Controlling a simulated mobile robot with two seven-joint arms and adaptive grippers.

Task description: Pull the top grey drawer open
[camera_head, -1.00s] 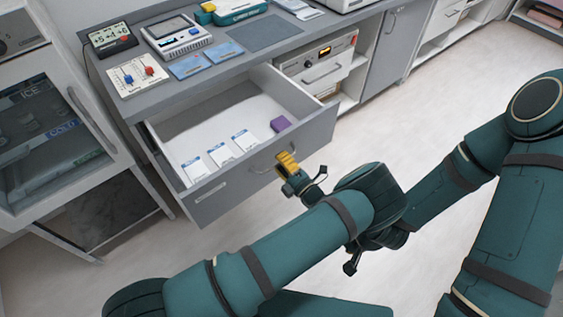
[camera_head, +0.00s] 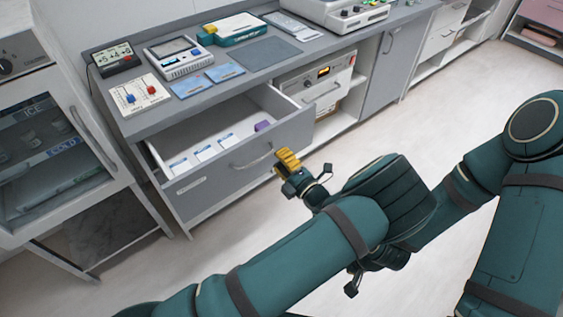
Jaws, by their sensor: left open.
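The top grey drawer (camera_head: 225,172) stands partly open under the counter, its white inside showing. Its curved bar handle (camera_head: 252,161) is on the front face. My left gripper (camera_head: 287,160), with yellow finger pads, is open at the right end of the handle. The pads overlap the handle's end in the picture; I cannot tell whether they touch it. My right arm comes in from the right, and its gripper is mostly hidden behind my left arm; a dark part (camera_head: 352,284) shows below, but its jaw state is unclear.
Devices and blue packets (camera_head: 225,72) stand on the grey counter (camera_head: 300,28). A glass-door cabinet (camera_head: 50,140) is close on the left. Pale floor (camera_head: 400,120) lies clear at the right.

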